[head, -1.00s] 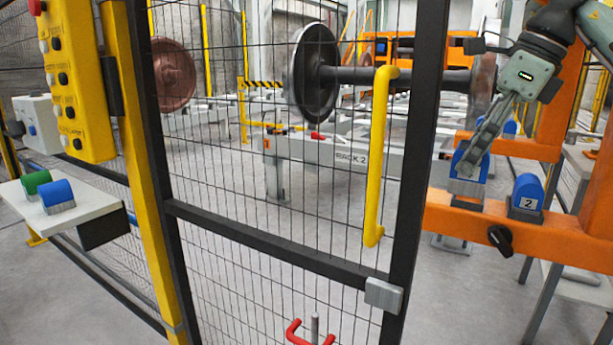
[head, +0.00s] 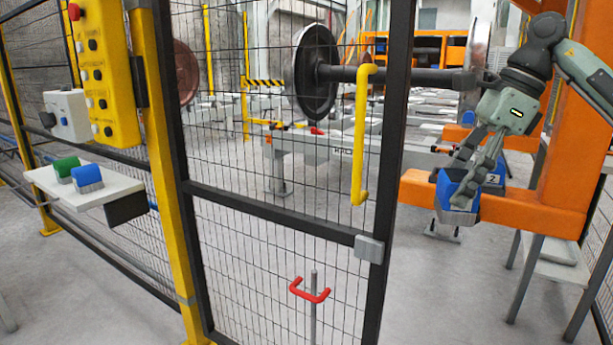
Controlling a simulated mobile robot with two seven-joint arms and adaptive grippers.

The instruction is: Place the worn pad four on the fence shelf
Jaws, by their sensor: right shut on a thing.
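My right gripper (head: 468,172) comes in from the upper right. It is shut on a blue pad (head: 455,193) with a grey metal base, which I take to be worn pad four; no number on it can be read. The pad is tilted and overlaps the front of the orange beam in the picture. The fence shelf (head: 118,187) is a white board at the left, outside the mesh. A green pad (head: 66,165) and a blue pad (head: 87,177) sit side by side on its left part. Its right part is bare. My left gripper is not in view.
A blue pad marked 2 (head: 492,181) stands on the orange beam (head: 530,216), partly behind my gripper. The mesh gate (head: 275,213) with a yellow handle (head: 361,135) stands between beam and shelf. A yellow button panel (head: 101,75) is above the shelf.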

